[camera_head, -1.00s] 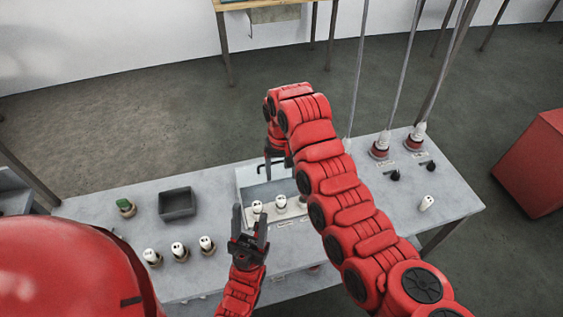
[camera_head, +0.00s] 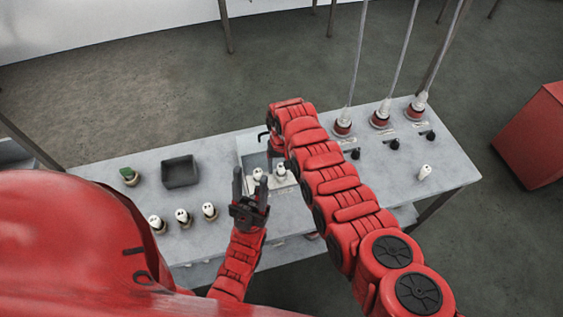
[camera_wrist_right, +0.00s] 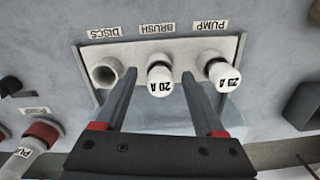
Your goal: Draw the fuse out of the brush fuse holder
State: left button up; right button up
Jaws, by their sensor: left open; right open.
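The brush fuse (camera_wrist_right: 160,80) is white, marked 20 A, and sits in the middle holder under the BRUSH label. My right gripper (camera_wrist_right: 158,82) is open, with one dark finger on each side of this fuse; I cannot tell whether they touch it. The PUMP holder (camera_wrist_right: 214,62) holds a fuse marked 25 A. The DISCS holder (camera_wrist_right: 106,71) is an empty socket. In the head view, my right gripper (camera_head: 268,145) is largely hidden by its arm, above the fuse panel. My left gripper (camera_head: 251,178) is open and empty, in front of the panel's left end.
Several white-topped fuses (camera_head: 183,216) stand at the table's left, near a dark grey bin (camera_head: 180,172) and a green-topped piece (camera_head: 130,176). Red-based fittings with cables (camera_head: 380,119) and black knobs (camera_head: 394,144) are at the right. Another white fuse (camera_head: 425,172) is near the right edge.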

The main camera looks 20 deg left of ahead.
jog(key=shift+c, duration=0.2)
grip_shut()
dwell(0.6)
